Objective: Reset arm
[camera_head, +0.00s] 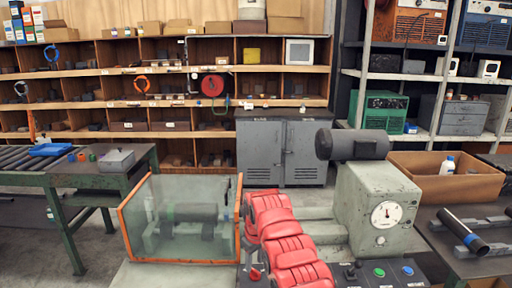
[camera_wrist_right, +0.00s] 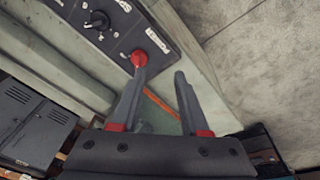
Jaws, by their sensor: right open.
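My right arm, with red covers, comes up from the bottom middle of the head view. Its gripper shows clearly in the right wrist view (camera_wrist_right: 160,75), where the two grey fingers are apart with nothing between them. A red knob (camera_wrist_right: 139,58) on the control panel appears right by the left fingertip; I cannot tell if they touch. The knob also shows in the head view (camera_head: 255,273). A dark pipe (camera_head: 462,230) lies on a grey cradle at the right. My left gripper is not in view.
A clear guard box with an orange frame (camera_head: 128,230) stands left of my right arm. A grey-green machine with a gauge (camera_head: 358,205) stands to its right. A cardboard box (camera_head: 455,187) holds a white bottle. A roller table (camera_head: 80,170) stands at the left, shelves behind.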

